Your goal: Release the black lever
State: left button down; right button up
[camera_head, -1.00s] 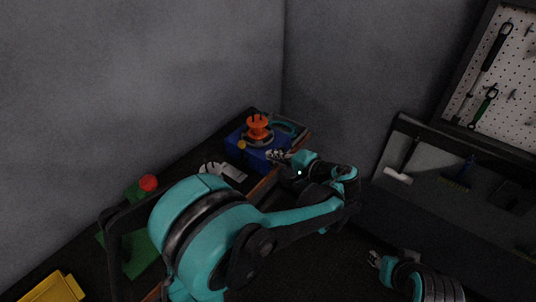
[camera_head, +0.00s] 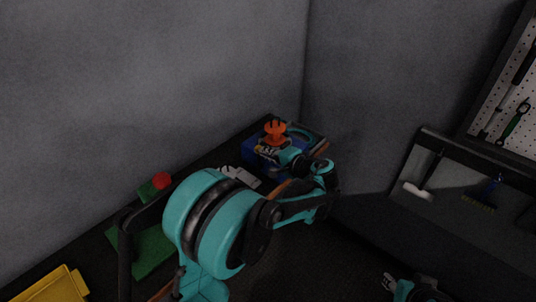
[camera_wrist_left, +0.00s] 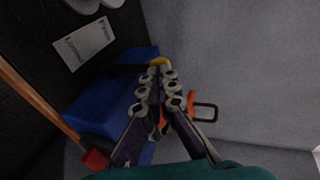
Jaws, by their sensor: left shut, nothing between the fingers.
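The blue box (camera_head: 249,145) stands at the far end of the bench, with an orange spool-like part (camera_head: 275,130) on top. My left gripper (camera_head: 265,151) is shut and empty at the near side of the orange part. In the left wrist view, its closed fingertips (camera_wrist_left: 164,76) are over the blue box (camera_wrist_left: 95,108), close to a small yellow part (camera_wrist_left: 159,62). A dark looped handle (camera_wrist_left: 206,112) shows beside orange pieces behind the fingers. I cannot tell whether it is the black lever, or whether the fingers touch anything. My right gripper (camera_head: 389,282) is low, away from the bench.
A white labelled plate (camera_head: 240,176) lies on the bench near the box. A red button on a green base (camera_head: 161,181) and a yellow bin (camera_head: 55,287) are nearer. Grey walls close off the bench's back and far end.

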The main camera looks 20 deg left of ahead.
pick_arm(q)
jog(key=shift+a+r+p, duration=0.2)
jog(key=shift+a+p, duration=0.15)
jog(key=shift+p, duration=0.2)
jog(key=shift+w+a+h, duration=0.1)
jog(key=shift+h, duration=0.3)
jog(key=shift+w+a+r+g+h+p, duration=0.15)
jog(key=shift+a+r+g+h+p, duration=0.2)
jog(key=shift+p, duration=0.6)
jog(key=w+a+f+g+h+p, duration=0.1)
jog(key=a+h+p, duration=0.2)
jog(key=a+h, duration=0.1)
jog(key=w+a+f+n+g+h+p, duration=0.1)
jog(key=w+a+g+h+p, duration=0.1)
jog(key=a+h+p, duration=0.1)
jog(key=shift+a+f+h, duration=0.25)
jog(key=shift+a+h, duration=0.5)
jog(key=shift+a, duration=0.1)
jog(key=shift+w+a+f+g, duration=0.1)
jog(key=shift+w+a+g, duration=0.05)
jog(key=shift+g, duration=0.1)
